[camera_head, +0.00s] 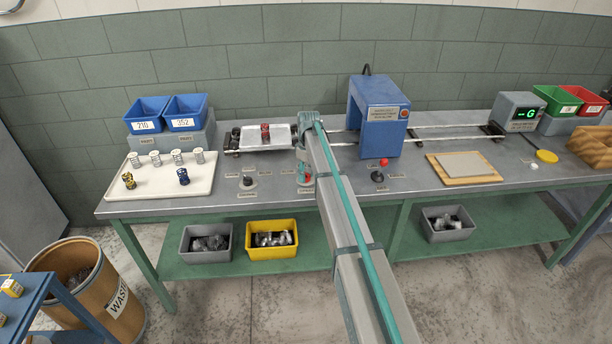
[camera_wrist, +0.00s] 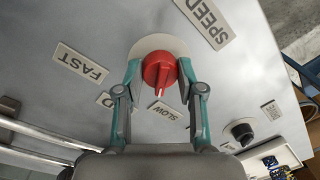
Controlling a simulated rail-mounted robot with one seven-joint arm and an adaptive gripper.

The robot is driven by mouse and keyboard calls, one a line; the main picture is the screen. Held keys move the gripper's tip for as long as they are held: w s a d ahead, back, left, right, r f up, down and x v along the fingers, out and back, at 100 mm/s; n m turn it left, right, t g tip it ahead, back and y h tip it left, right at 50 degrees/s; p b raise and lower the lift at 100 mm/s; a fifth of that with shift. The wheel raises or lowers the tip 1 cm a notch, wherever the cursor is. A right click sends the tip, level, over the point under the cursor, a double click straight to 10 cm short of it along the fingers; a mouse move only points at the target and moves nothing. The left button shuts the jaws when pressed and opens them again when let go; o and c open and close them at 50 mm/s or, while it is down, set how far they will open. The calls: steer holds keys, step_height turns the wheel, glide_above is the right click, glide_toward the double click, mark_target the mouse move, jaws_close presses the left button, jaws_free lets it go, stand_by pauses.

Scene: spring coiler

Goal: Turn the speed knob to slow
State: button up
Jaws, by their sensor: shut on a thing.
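The red speed knob (camera_wrist: 160,72) sits on a pale round plate in the wrist view. Its ridge and white pointer mark face down the picture, toward the SLOW label (camera_wrist: 161,111). The FAST label (camera_wrist: 80,64) is to its left and the SPEED label (camera_wrist: 203,20) is above right. My gripper (camera_wrist: 160,74) is shut on the knob, one finger on each side. In the head view my gripper (camera_head: 304,176) is at the bench's front middle; the arm and fingers hide most of the knob there.
A black knob (camera_head: 247,183) stands to the left and another black knob (camera_head: 378,177) to the right, near a red button (camera_head: 384,162). The blue machine (camera_head: 380,112) stands behind on the right. A tray with springs (camera_head: 150,187) is at the left.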

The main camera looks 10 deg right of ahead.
steer(key=shift+w+n, duration=0.1)
steer(key=shift+n, duration=1)
steer(key=o, duration=1.1)
steer(key=shift+o, duration=0.2)
step_height(320, 180, up, 12)
steer(key=shift+w+d, duration=0.25)
